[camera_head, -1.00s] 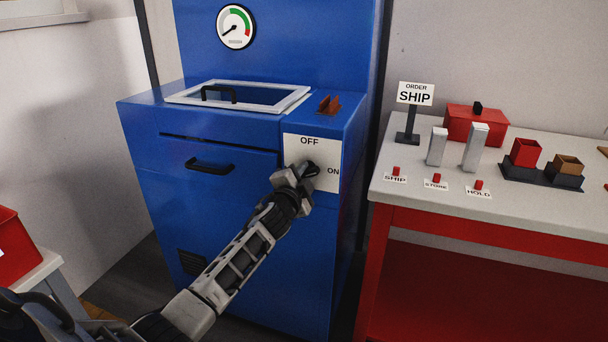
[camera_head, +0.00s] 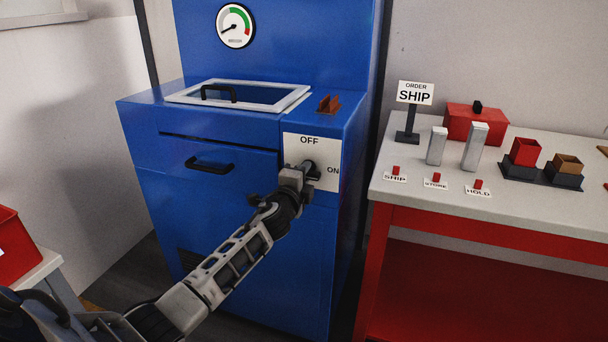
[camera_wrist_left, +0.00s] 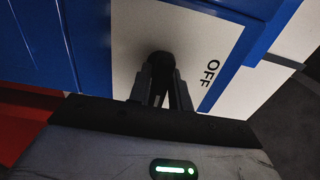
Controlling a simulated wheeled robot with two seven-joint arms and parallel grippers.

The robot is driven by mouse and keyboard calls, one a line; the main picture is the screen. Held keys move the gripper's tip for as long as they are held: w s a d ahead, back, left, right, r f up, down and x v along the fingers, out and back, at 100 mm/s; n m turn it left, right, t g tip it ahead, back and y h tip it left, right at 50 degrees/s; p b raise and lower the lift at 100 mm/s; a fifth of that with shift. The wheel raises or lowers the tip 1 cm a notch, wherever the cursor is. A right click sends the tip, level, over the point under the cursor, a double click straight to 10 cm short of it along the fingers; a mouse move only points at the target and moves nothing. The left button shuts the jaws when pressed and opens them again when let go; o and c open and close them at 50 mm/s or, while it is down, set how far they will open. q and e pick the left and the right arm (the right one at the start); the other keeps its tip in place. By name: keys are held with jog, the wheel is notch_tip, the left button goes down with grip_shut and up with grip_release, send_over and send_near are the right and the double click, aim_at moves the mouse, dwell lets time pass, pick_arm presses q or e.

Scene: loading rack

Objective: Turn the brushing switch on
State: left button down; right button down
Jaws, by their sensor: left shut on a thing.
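The brushing switch is a black knob (camera_wrist_left: 160,64) on a white plate (camera_head: 296,148) marked OFF at the top and ON at the right. The plate is on the front of the blue machine (camera_head: 233,240). My left gripper (camera_head: 306,172) is at the plate and shut on the knob, hiding most of it in the head view. In the left wrist view the two dark fingers (camera_wrist_left: 161,88) close around the knob, and OFF reads sideways to the right. The knob's exact pointing direction is hard to tell. My right gripper is not in view.
The machine has a framed top opening (camera_head: 250,95), a black front handle (camera_head: 208,165) and a gauge (camera_head: 235,26). At right, a grey table (camera_head: 410,205) holds a SHIP sign (camera_head: 415,94), labelled red buttons and several blocks. A red bin (camera_head: 15,245) is at far left.

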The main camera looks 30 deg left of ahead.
pick_arm(q)
jog(key=shift+a+r, duration=0.1)
jog(key=shift+r, duration=0.2)
jog(key=c, duration=1.4)
grip_release()
jog(key=shift+o, duration=0.2)
jog(key=shift+w+f, duration=0.15)
jog(key=shift+f, duration=0.1)
jog(key=v, duration=1.6)
jog(key=s+d+f+n+g+h, duration=0.7)
jog(key=s+d+f+n, duration=0.6)
jog(key=s+d+f, duration=0.5)
jog(key=s+d, duration=0.1)
jog(key=d, duration=0.2)
jog(key=shift+d, duration=0.4)
